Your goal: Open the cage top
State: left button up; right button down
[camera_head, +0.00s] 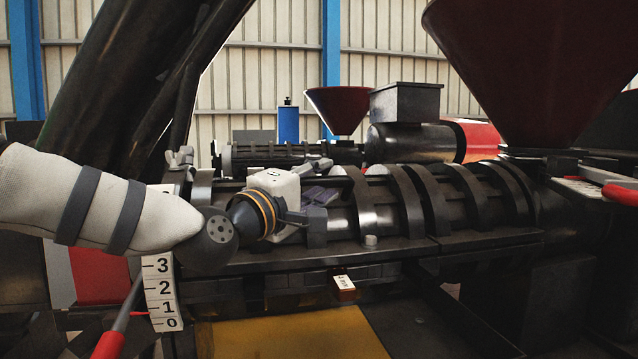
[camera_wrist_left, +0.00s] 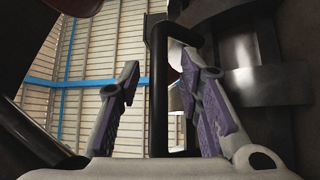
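The cage top (camera_head: 465,190) is a black, ribbed half-cylinder lying along the screw press, and it looks closed. My left gripper (camera_head: 326,178) is over its left part in the head view, with its white body in front of the ribs. In the left wrist view a black handle bar (camera_wrist_left: 159,85) stands between the two fingers of my left gripper (camera_wrist_left: 165,85). The purple finger pads are wide apart, with a gap to the bar on the left; contact on the right is hard to tell. My right gripper is not in view.
A dark red hopper (camera_head: 540,65) rises at the right. A second press with a smaller red hopper (camera_head: 338,108) stands behind. A numbered scale (camera_head: 163,292) and a red-gripped lever (camera_head: 110,343) are at lower left. A yellow panel (camera_head: 290,338) lies below.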

pick_arm(q)
grip_shut()
jog(key=shift+r, duration=0.1)
